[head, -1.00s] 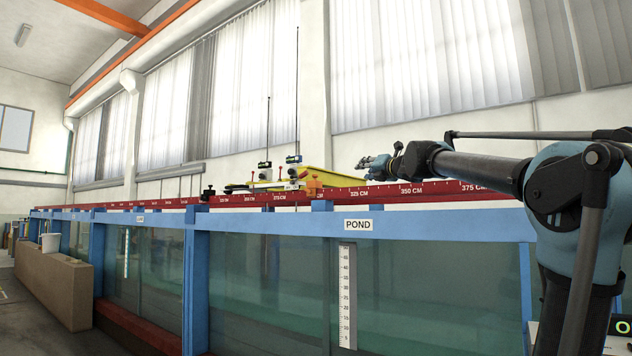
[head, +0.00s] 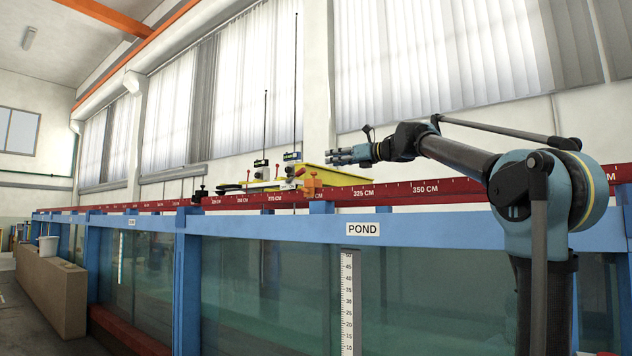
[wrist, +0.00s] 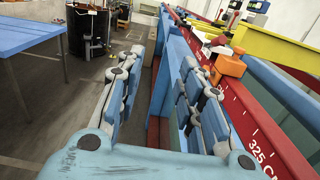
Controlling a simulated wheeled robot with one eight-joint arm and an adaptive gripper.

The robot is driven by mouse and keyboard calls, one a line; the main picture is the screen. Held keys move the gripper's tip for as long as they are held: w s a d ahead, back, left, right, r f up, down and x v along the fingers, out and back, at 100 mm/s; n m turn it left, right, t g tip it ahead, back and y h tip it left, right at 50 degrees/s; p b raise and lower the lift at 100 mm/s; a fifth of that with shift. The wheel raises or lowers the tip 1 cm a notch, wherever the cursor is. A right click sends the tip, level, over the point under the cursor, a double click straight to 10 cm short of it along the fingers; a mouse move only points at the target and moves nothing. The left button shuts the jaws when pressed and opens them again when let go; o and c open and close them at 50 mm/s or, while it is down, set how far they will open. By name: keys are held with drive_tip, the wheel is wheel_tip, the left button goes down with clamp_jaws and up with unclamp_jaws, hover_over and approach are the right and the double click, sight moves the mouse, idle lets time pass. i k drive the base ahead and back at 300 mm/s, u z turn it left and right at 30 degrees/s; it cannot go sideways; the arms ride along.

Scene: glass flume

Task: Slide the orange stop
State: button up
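The orange stop (head: 312,186) is a small block seated on the red graduated rail (head: 396,188), left of the 325 CM mark. In the wrist view the orange stop (wrist: 229,66) sits on the rail beyond and to the right of my right finger. My gripper (head: 340,157) is above the rail, up and right of the stop in the head view. In the wrist view my gripper (wrist: 165,90) has its two fingers wide apart with nothing between them. It is apart from the stop.
A yellow carriage (head: 345,178) with gauges and tall rods stands on the rails behind the stop. A black clamp (head: 200,194) is farther left on the rail. A blue table (wrist: 28,38) shows in the wrist view.

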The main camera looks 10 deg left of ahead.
sight(311, 184)
drive_tip(key=i, duration=0.85)
drive_tip(key=z, duration=0.05)
